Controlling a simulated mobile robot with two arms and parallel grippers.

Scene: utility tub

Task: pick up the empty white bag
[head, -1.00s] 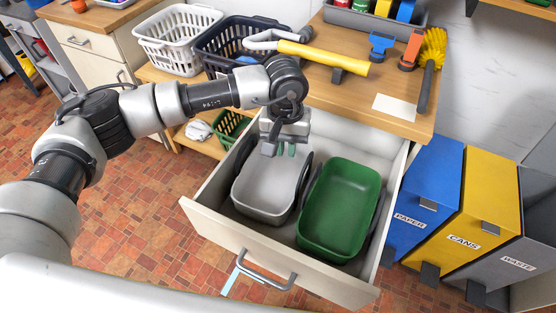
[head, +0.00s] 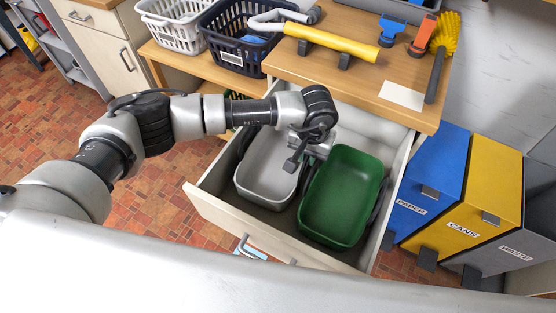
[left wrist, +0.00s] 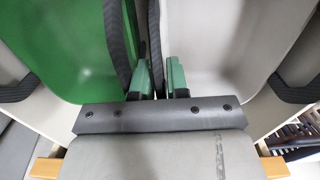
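No white bag as such shows; the pale thing is an empty grey-white tub (head: 268,172) with dark handles, in the open drawer. It also shows in the left wrist view (left wrist: 215,40). My left gripper (head: 296,160) points down over its right side, close to the green tub (head: 342,195). In the left wrist view its two green-padded fingers (left wrist: 160,78) are close together at the tub's near handle (left wrist: 154,35), which runs down between them. Whether they press on it cannot be told. My right gripper is not in view.
The drawer front (head: 270,235) stands out towards me. The green tub's handle lies close beside the grey-white one's. The wooden worktop (head: 330,82) overhangs behind with a yellow-handled tool (head: 335,43). Blue, yellow and grey bins (head: 480,205) stand at the right.

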